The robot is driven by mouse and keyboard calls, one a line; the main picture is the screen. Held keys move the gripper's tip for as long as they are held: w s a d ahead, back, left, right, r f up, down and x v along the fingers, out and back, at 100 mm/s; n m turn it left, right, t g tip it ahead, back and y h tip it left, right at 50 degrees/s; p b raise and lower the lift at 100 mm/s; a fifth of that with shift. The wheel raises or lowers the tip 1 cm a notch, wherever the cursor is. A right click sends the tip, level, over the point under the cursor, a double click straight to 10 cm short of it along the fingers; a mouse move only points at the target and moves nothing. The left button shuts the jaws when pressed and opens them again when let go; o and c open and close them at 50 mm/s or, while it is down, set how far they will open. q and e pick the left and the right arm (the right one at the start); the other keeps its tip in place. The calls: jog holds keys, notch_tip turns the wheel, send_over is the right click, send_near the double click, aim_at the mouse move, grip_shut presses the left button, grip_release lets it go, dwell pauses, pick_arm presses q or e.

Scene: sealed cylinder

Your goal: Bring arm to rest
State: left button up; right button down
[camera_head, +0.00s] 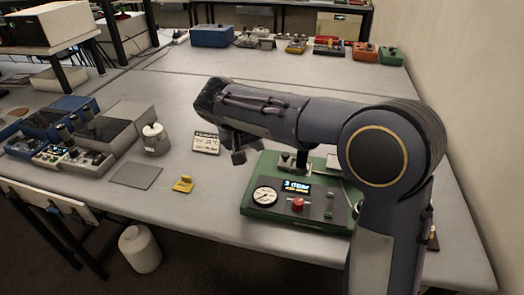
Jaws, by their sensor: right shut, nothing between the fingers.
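My right arm rises from the lower right and reaches left over the table (215,210). Its gripper (238,156) points down at the arm's left end and is shut with nothing in it. It appears above the table, left of the green device (250,213), apart from it as far as I can tell. The device has a round gauge (264,197), a red knob (298,204) and a lit display (297,187). My arm hides part of the device's right and back. My left gripper is not in view.
Blue and grey devices (115,128) crowd the left. Several boxes line the back. A wall (450,90) bounds the right. The middle back is clear.

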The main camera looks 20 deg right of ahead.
jog(key=s+d+y, duration=0.3)
jog(key=s, duration=0.5)
jog(key=s+d+y, duration=0.2)
jog(key=s, duration=0.5)
jog(key=s+a+f+t+y, duration=0.1)
jog(key=s+a+f+y, duration=0.1)
jog(key=s, duration=0.5)
jog(key=s+a+f+t+y, duration=0.1)
jog(key=s+f, duration=0.3)
jog(key=s, duration=0.4)
jog(key=shift+a+n+y, duration=0.35)
jog(key=shift+n+y, duration=0.05)
jog(key=shift+y, duration=0.3)
